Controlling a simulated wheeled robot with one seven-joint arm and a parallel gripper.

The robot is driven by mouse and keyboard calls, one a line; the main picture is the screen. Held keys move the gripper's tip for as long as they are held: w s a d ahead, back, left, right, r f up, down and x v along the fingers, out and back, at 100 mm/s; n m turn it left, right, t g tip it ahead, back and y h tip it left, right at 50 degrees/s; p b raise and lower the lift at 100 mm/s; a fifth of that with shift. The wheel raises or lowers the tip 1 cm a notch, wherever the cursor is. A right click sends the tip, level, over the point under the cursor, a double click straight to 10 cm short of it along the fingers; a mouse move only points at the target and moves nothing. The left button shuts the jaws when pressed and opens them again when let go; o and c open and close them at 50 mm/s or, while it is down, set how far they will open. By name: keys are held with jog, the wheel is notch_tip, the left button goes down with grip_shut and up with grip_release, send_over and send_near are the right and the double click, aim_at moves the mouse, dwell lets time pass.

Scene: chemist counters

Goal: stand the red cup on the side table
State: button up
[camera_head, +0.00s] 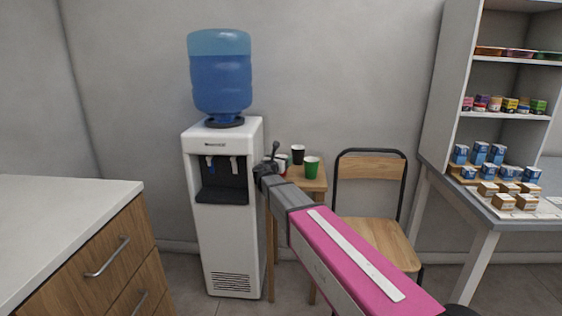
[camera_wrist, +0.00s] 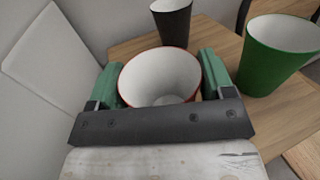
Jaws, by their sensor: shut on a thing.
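The red cup (camera_wrist: 160,76) is upright, with a red rim and a white inside. My gripper (camera_wrist: 161,68) is shut on it, with one green finger pad on each side. In the head view my gripper (camera_head: 268,166) is at the left side of the wooden side table (camera_head: 316,184), and only a sliver of the red cup (camera_head: 283,159) shows behind it. The cup is over the left part of the table top (camera_wrist: 222,46). The cup's base is hidden, so I cannot tell whether it touches the wood.
A black cup (camera_head: 298,154) and a green cup (camera_head: 311,168) stand on the side table, behind and right of the red cup. A water dispenser (camera_head: 222,230) stands close on the left. A chair (camera_head: 372,236) is on the right.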

jog(key=shift+f, duration=0.2)
jog(key=o, duration=1)
jog(key=shift+c, duration=0.2)
jog(key=shift+s+a+r, duration=0.1)
jog(key=shift+s, duration=0.15)
jog(key=v, duration=1.1)
jog(key=shift+s, duration=0.25)
jog(key=shift+a, duration=0.1)
